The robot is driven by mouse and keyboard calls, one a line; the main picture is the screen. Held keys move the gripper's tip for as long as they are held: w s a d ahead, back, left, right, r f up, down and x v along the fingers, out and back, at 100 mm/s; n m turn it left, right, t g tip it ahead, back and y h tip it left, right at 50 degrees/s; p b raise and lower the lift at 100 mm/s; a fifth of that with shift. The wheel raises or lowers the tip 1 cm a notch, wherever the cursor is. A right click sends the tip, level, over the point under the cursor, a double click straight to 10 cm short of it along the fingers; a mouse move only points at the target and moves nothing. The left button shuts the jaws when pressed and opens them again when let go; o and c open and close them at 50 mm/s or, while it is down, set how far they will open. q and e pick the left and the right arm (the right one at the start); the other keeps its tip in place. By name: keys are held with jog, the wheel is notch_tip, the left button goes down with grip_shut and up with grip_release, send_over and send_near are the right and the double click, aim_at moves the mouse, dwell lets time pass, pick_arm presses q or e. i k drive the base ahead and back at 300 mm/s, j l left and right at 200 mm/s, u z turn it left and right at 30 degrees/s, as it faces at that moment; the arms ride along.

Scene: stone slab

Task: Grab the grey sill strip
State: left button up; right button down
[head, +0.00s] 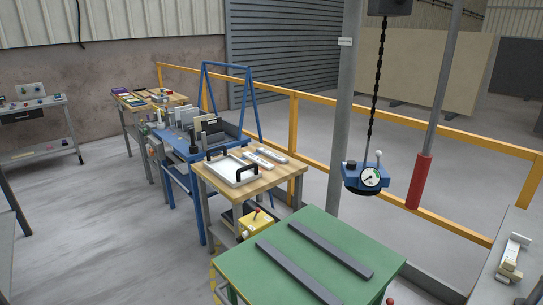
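No strip is marked as the sill strip, and I cannot tell which one it is. Two long dark grey bars lie roughly parallel and apart on the green table in front: the left bar (298,272) and the right bar (330,249). Neither of my grippers is in view.
The white tray (233,175) with black handles sits on the wooden top (285,172). A blue hoist unit (366,178) hangs on a chain beside a grey post. The green table (240,268) has bare room around its bars. A yellow railing (310,146) runs behind. Floor at left is clear.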

aim_at(281, 160)
jog(key=j+z, duration=0.1)
jog(key=z, duration=0.35)
jog(key=i+j+z, duration=0.1)
jog(key=z, duration=0.35)
jog(key=j+z, duration=0.15)
jog(key=z, duration=0.3)
jog(key=j+z, duration=0.15)
jog(key=z, duration=0.3)
jog(key=j+z, duration=0.1)
jog(key=z, duration=0.4)
jog(key=k+j+z, duration=0.15)
jog(key=j+z, duration=0.3)
jog(key=k+j+z, duration=0.2)
jog(key=z, duration=0.25)
jog(key=k+j+z, duration=0.25)
jog(key=z, duration=0.2)
jog(key=k+j+z, duration=0.15)
jog(key=z, duration=0.35)
jog(key=k+z, duration=0.4)
jog(key=k, duration=0.7)
